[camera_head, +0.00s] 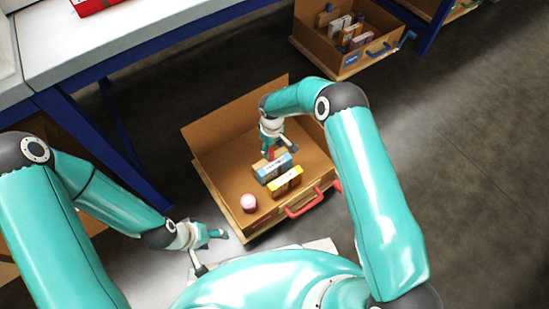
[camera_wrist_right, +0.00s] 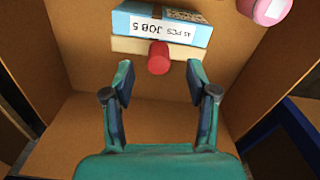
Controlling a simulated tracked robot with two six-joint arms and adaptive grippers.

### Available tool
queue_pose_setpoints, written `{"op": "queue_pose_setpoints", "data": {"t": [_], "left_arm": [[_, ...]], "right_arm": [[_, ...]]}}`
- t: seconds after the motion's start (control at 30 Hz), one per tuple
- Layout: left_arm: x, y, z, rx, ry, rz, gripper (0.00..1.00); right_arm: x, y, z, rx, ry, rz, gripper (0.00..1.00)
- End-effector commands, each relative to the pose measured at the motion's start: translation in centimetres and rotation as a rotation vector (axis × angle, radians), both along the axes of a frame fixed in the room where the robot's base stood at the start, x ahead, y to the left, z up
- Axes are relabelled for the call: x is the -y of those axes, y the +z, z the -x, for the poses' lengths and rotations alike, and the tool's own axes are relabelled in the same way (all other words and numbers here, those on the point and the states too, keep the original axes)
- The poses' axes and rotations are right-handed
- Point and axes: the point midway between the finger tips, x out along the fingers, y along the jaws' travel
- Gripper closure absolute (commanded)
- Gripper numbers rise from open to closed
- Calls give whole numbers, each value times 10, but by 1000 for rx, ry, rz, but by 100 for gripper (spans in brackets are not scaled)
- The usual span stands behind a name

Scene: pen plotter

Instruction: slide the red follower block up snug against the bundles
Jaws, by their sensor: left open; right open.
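The bundles stand in the open cardboard box: a blue one (camera_head: 268,175) and a yellow one (camera_head: 287,183) in front of it. A red piece (camera_head: 270,153), which seems to be part of the follower block, shows behind the blue bundle. In the right wrist view a red round knob (camera_wrist_right: 158,58) stands before a pale tan slab (camera_wrist_right: 128,45), close to the blue bundle (camera_wrist_right: 180,28) labelled JOB 5. My right gripper (camera_wrist_right: 160,76) is open, its fingers on either side of the knob, apart from it. My left gripper (camera_head: 211,252) is open and empty outside the box.
A pink round object (camera_head: 249,204) sits in the box's front left corner. Another box (camera_head: 345,72) with goods stands at the back. A blue-framed table (camera_head: 130,45) is at the left.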

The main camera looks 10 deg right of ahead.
Motion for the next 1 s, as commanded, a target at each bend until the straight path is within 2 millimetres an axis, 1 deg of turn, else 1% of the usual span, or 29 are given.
{"op": "queue_pose_setpoints", "data": {"t": [0.03,0.1,0.2,0.3,0.5,0.77,1.0], "left_arm": [[0,-7,0,0,0,0,38],[0,-11,0,0,0,0,38],[0,-15,0,0,0,0,38],[0,-19,0,0,0,0,38],[0,-21,0,0,0,0,38],[0,-21,0,0,0,0,38],[0,-21,0,0,0,0,38]], "right_arm": [[0,-16,1,-2,-1,0,42],[0,-29,0,-1,-1,0,42],[0,-45,1,-1,-1,0,42],[0,-56,0,-1,-1,-1,42],[-1,-66,0,1,0,-1,42],[-1,-66,0,1,1,-1,42],[-1,-66,0,1,1,-1,82]]}}
